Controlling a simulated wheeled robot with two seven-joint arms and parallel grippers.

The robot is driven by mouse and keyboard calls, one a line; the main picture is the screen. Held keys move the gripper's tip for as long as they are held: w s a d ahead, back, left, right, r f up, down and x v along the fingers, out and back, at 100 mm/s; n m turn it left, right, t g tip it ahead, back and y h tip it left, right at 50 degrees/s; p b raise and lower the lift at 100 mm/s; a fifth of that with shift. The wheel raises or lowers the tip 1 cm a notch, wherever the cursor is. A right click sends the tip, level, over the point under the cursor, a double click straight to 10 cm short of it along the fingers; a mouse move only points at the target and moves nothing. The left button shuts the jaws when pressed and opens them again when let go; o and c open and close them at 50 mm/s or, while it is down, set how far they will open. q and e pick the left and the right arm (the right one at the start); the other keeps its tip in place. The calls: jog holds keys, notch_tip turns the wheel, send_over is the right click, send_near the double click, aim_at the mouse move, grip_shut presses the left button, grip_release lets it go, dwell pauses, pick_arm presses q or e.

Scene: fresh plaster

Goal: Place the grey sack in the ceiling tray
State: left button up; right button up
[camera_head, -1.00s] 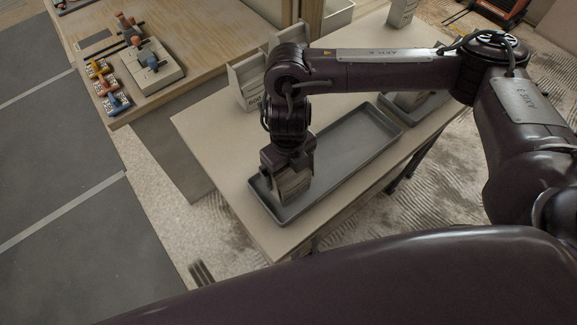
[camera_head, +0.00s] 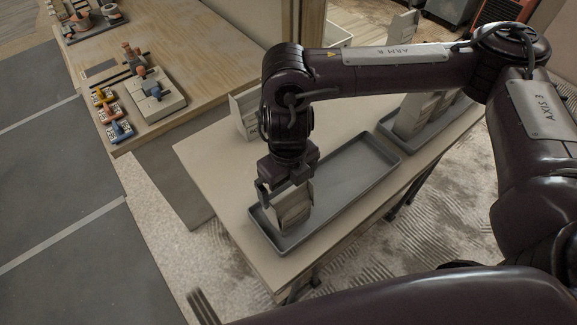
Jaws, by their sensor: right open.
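A grey sack (camera_head: 293,212) stands upright in the near left end of a long grey tray (camera_head: 352,176). My right gripper (camera_head: 285,190) is above it, jaws open, with fingers by the sack's upper part. Whether they touch it cannot be told. The rest of this tray is empty. A second grey tray (camera_head: 392,137) to the right holds several similar sacks (camera_head: 418,112). I cannot read which tray is named for the ceiling. My left gripper is not in view.
Both trays are on a pale table (camera_head: 215,165). A pale upright label holder (camera_head: 243,115) stands at its back left; another (camera_head: 404,24) is at the back. A wooden bench (camera_head: 190,70) carries tools and blocks. My dark arm parts cover the right and bottom.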

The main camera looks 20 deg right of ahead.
jog(key=shift+r, duration=2.8)
